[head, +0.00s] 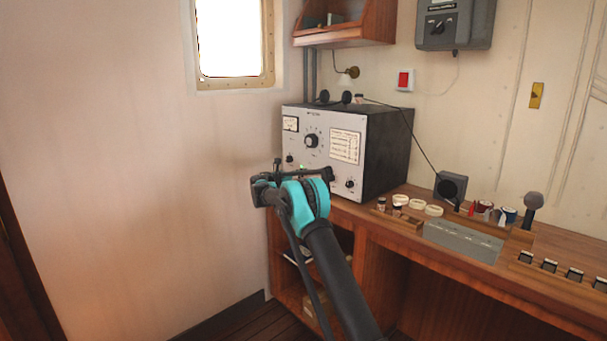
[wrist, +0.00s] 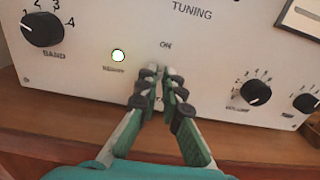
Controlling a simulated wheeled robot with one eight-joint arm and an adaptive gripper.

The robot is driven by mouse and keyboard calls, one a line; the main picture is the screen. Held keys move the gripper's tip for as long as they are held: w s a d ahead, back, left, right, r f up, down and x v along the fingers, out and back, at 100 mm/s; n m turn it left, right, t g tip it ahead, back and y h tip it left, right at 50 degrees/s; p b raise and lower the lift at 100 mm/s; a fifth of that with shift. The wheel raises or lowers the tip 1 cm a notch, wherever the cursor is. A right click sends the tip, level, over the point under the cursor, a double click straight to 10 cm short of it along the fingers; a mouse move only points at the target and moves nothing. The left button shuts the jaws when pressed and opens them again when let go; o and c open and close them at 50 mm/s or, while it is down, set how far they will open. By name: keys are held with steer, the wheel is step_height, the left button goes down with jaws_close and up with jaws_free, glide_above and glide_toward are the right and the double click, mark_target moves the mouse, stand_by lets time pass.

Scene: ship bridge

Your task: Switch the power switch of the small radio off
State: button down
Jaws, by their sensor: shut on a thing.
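The radio (head: 320,165) is a box with a pale front panel and dark sides on the wooden desk. Its front panel (wrist: 205,58) fills the wrist view, with an "ON" mark above my fingertips. My gripper (wrist: 160,74) is at the panel below that mark, its fingers shut on the power switch. The fingers hide nearly all of the switch, so its lever position cannot be told. A round indicator lamp (wrist: 118,55) left of the fingers is lit. In the head view my gripper (head: 303,172) is at the lower front of the radio.
The band knob (wrist: 42,29) is left of my fingers and the volume knob (wrist: 257,92) is to the right. The desk edge (wrist: 60,135) lies below the panel. A microphone (head: 533,206) and a grey box (head: 463,240) are on the desk to the right.

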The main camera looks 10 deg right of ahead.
steer(key=shift+f, duration=0.1)
steer(key=f+t+h, duration=0.1)
steer(key=t+h, duration=0.1)
steer(key=h, duration=0.1)
steer(key=shift+f+t, duration=0.3)
steer(key=shift+f, duration=0.05)
steer(key=shift+w+d+f+t+h, duration=0.1)
steer(key=shift+f+t+h, duration=0.2)
steer(key=shift+t+h, duration=0.35)
steer(key=shift+d+f+t+h, duration=0.1)
steer(key=shift+f+t+h, duration=0.2)
steer(key=shift+h, duration=0.65)
steer(key=shift+t, duration=0.25)
steer(key=c, duration=1.7)
jaws_free()
steer(key=shift+v, duration=3.7)
steer(key=shift+f, duration=0.1)
